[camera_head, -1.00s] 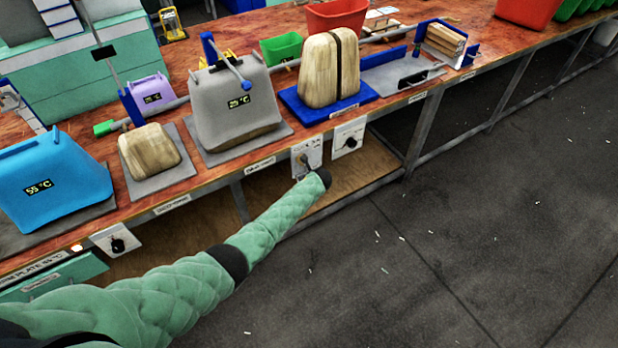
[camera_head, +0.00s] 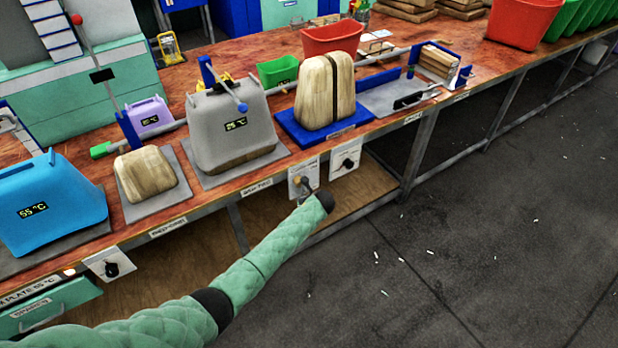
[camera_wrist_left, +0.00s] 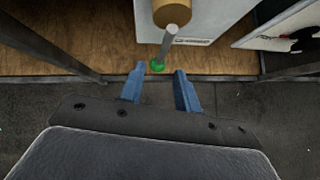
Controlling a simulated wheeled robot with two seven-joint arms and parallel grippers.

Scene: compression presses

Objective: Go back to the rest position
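My left arm (camera_head: 255,265), in a green padded sleeve, reaches from the lower left to the bench front. Its black wrist end (camera_head: 325,202) is close to a white switch panel (camera_head: 303,180) with a lever; its fingers cannot be made out in the head view. In the left wrist view my left gripper (camera_wrist_left: 160,85) is open, with two blue fingers apart. A grey lever with a green tip (camera_wrist_left: 157,66) hangs from a tan round knob (camera_wrist_left: 172,13) just beyond the fingertips, and I cannot tell if they touch. My right gripper is not in view.
The bench (camera_head: 225,60) holds a blue 55 °C press (camera_head: 50,205), a grey press (camera_head: 230,125), a wooden block on a blue plate (camera_head: 325,90) and a red bin (camera_head: 332,38). A second switch panel (camera_head: 346,158) is beside the lever. The floor (camera_head: 480,230) at right is open.

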